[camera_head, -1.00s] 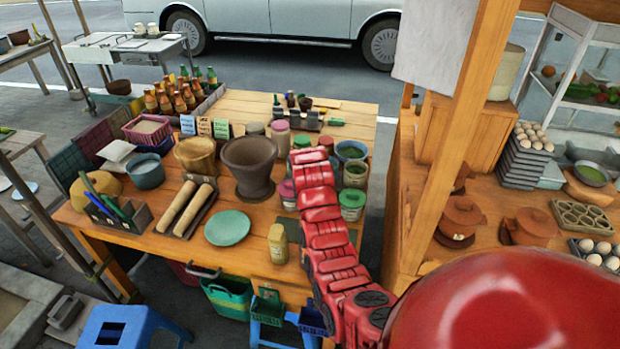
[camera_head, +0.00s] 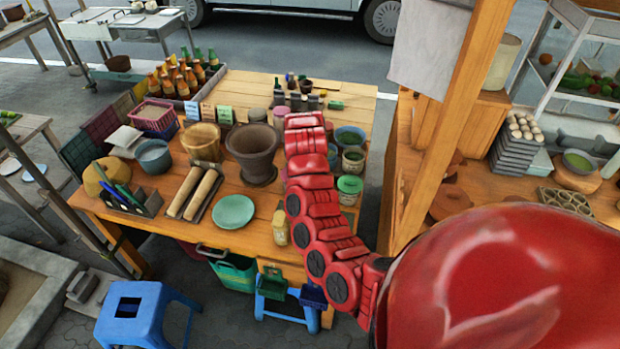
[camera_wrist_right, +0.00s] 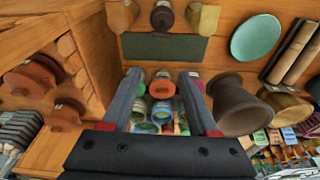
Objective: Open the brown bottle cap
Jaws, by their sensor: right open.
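A jar with a dark brown cap (camera_wrist_right: 162,16) stands between two yellowish jars (camera_wrist_right: 121,15) (camera_wrist_right: 207,17) at the top of the right wrist view. In the head view one yellowish jar (camera_head: 281,229) shows left of my right arm; the brown cap is hidden there. My right gripper (camera_wrist_right: 162,77) is open, its fingers pointing toward a cluster of jars, one with an orange-red lid (camera_wrist_right: 162,88). Nothing is visibly gripped. The dark-capped jar is beyond the fingertips, past a dark green mat (camera_wrist_right: 163,47). In the head view my arm hides the right gripper. My left gripper is out of view.
A clay mortar (camera_head: 252,152) stands beside the arm, also in the wrist view (camera_wrist_right: 236,106). A wooden post (camera_head: 450,130) rises on the right. Green-lidded jars (camera_head: 349,187) stand close right of the arm.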

